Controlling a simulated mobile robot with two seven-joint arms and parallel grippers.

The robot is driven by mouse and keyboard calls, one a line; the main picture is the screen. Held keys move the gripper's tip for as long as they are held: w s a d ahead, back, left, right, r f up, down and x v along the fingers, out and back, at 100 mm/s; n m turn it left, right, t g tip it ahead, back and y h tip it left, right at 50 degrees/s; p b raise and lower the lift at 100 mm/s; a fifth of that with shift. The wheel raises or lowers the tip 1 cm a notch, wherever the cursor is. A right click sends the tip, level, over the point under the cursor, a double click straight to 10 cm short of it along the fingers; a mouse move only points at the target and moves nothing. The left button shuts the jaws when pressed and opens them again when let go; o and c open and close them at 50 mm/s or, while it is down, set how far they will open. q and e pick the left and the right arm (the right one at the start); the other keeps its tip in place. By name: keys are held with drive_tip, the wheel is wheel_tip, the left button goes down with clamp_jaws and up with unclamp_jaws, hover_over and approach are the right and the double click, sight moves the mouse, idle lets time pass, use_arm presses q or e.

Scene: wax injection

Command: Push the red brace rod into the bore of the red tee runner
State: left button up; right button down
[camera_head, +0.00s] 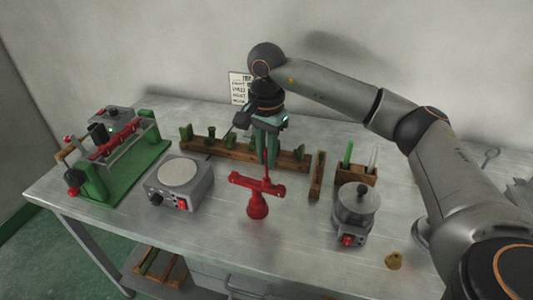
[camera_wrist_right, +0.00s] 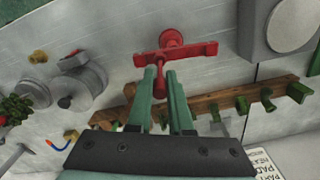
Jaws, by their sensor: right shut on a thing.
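The red tee runner (camera_head: 258,207) stands upright on its round base in the middle of the table, with a crossbar on top. It also shows in the wrist view (camera_wrist_right: 195,51). My right gripper (camera_head: 265,158) points down just behind the tee, its green fingers shut on the thin red brace rod (camera_head: 267,168). In the wrist view the rod (camera_wrist_right: 161,78) shows between the fingertips. The rod's lower end appears at or very near the crossbar; whether it is inside the bore I cannot tell. My left gripper is not in view.
A long wooden rack (camera_head: 225,152) with green pieces lies behind the tee. A hotplate (camera_head: 163,195) stands left, a lidded pot (camera_head: 350,222) right. A green injection fixture (camera_head: 128,172) is at far left. The tabletop in front of the tee is clear.

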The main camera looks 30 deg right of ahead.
drive_tip(key=shift+f+b, duration=0.55)
drive_tip(key=shift+f, duration=0.35)
drive_tip(key=c, duration=0.7)
unclamp_jaws()
drive_tip(key=shift+c, duration=0.2)
wheel_tip(320, 180, up, 7)
drive_tip(key=shift+r, duration=0.2)
wheel_tip(320, 180, up, 5)
drive_tip(key=shift+r+p, duration=0.1)
drive_tip(key=shift+p, duration=0.4)
